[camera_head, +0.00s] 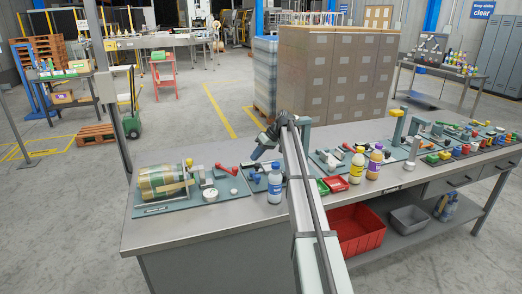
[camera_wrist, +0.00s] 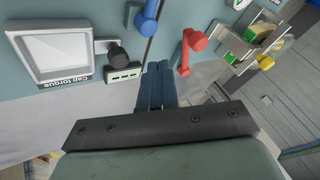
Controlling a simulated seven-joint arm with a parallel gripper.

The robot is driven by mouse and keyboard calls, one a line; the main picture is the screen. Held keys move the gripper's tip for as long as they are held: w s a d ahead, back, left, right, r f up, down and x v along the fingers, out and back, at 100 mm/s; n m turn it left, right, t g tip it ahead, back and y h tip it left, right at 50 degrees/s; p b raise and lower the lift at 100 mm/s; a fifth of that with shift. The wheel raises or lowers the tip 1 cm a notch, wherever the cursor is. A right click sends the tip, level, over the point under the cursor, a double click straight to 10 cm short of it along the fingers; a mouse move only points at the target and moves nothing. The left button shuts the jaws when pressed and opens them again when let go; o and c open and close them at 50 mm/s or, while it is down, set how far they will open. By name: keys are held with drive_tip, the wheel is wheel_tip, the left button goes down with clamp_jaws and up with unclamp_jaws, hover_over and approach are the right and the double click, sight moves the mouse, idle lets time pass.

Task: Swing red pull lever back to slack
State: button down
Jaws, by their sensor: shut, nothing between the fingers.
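The red lever (camera_wrist: 192,42) shows in the wrist view at upper centre-right, with a round red end and an arm running down to its mount. In the head view, a red lever (camera_head: 228,168) sits on the left board, beside a roller machine; it looks like the same one. My gripper (camera_wrist: 157,68) is shut and empty, its dark blue fingers pointing toward the boards, to the left of the lever and apart from it. In the head view my gripper (camera_head: 257,153) hangs above the bench, right of the red lever.
A blue lever (camera_wrist: 149,18), a black knob (camera_wrist: 118,54) and a Cap Torque display (camera_wrist: 62,52) are close to my fingers. The roller machine (camera_head: 163,184) stands left on the workbench. A blue-labelled bottle (camera_head: 275,184) stands at the front, near my arm.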

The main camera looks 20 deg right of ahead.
drive_tip(key=x, duration=0.3)
drive_tip(key=shift+f, duration=0.15)
drive_tip(key=shift+s+a+f, duration=0.1)
drive_tip(key=shift+s+a, duration=0.05)
drive_tip(key=shift+a, duration=0.4)
drive_tip(key=shift+s+a+f, duration=0.15)
drive_tip(key=shift+s+a, duration=0.05)
drive_tip(key=shift+a, duration=0.35)
drive_tip(key=shift+s+a, duration=0.25)
drive_tip(key=shift+a, duration=0.75)
